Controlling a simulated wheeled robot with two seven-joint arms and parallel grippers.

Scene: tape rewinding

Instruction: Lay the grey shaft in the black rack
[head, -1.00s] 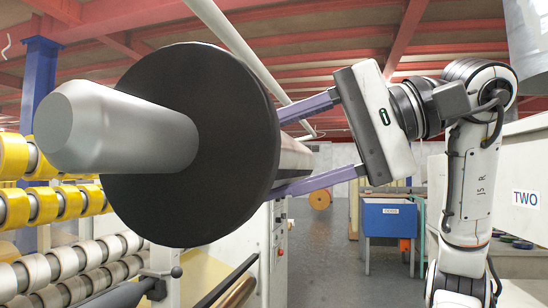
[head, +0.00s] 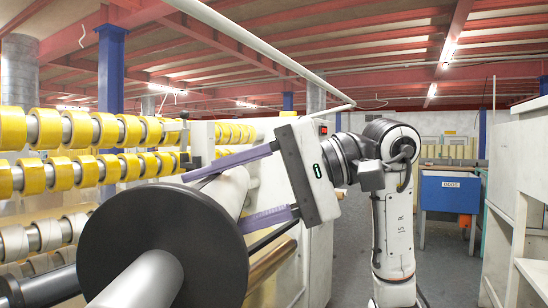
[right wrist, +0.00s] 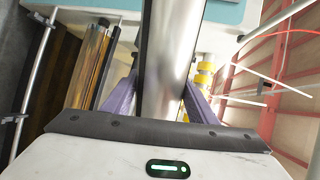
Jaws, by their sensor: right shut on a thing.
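The grey shaft (head: 142,283) carries a large black disc (head: 165,235) and is tilted toward the camera in the head view. My right gripper (head: 216,202) is shut on the shaft just behind the disc, with one purple finger on each side. In the right wrist view the shiny shaft (right wrist: 170,55) runs up between the fingers. The disc hides part of the grip in the head view. I cannot make out the black rack for certain in either view. My left gripper is not in view.
Rows of yellow tape rolls (head: 85,130) and white rolls (head: 48,233) stand at the left. A dark roller (head: 50,286) lies at the lower left. A blue bin (head: 450,192) stands at the back right. The aisle floor (head: 440,262) has free room. White shelving (head: 515,190) edges the right.

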